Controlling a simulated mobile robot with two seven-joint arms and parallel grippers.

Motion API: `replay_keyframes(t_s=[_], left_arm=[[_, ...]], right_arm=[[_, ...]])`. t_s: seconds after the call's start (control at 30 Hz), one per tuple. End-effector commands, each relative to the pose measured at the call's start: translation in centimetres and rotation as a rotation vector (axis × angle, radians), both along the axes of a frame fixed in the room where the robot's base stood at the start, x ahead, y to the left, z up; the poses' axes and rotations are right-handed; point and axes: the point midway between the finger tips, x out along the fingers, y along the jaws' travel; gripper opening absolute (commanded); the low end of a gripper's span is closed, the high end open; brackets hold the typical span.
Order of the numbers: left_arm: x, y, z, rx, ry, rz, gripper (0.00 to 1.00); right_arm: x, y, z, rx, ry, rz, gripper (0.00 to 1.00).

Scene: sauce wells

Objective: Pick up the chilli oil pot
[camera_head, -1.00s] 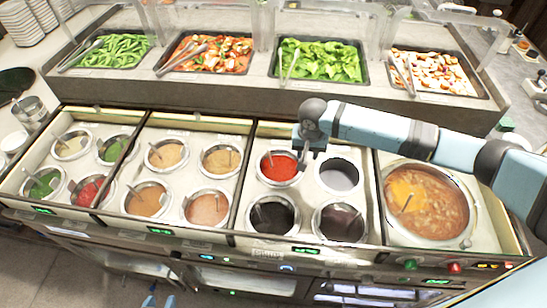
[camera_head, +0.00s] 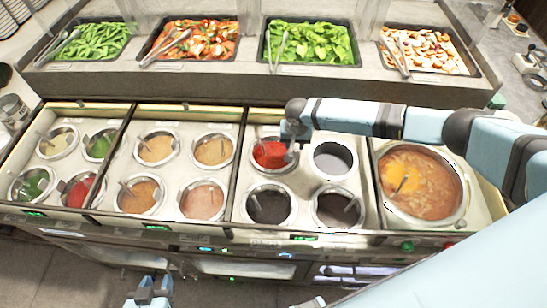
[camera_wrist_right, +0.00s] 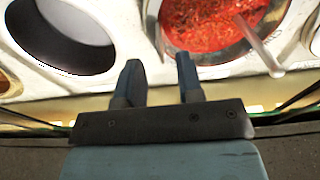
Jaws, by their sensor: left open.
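The chilli oil pot (camera_head: 268,154) is a round metal-rimmed well insert with bright red contents, in the back row of the third counter section. In the right wrist view its red contents (camera_wrist_right: 215,22) and rim show at the top, with a utensil handle (camera_wrist_right: 258,45) leaning out over the rim. My right gripper (camera_head: 291,150) is at the pot's right side in the head view. Its two fingers (camera_wrist_right: 158,75) are apart with nothing gripped between them; whether they touch the rim is unclear. My left gripper (camera_head: 150,290) is open and empty, low in front of the counter.
A grey-looking well (camera_head: 333,160) lies right of the chilli oil pot. Two dark pots (camera_head: 269,205) (camera_head: 338,207) stand in front. A large soup pot (camera_head: 421,183) is at the right. Salad trays (camera_head: 310,42) line the raised back shelf.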

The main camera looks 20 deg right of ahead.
Motion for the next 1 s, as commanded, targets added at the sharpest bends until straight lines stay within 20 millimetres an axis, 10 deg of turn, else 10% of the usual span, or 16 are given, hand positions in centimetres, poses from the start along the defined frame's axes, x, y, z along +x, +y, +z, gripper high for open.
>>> replay_keyframes(t_s=[0.53,0.7,1.0], left_arm=[[0.0,0.2,0.5,0.002,-0.001,0.005,0.43],[-0.2,0.2,0.5,0.002,0.002,0.004,0.43],[-0.2,0.2,0.5,0.001,0.003,0.004,0.43]], right_arm=[[0.5,-0.3,-3.8,0.0,0.001,-0.001,0.34],[0.5,-0.3,-3.8,0.0,0.001,-0.001,0.0],[0.7,-0.2,-3.6,0.002,-0.002,-0.002,0.0]])
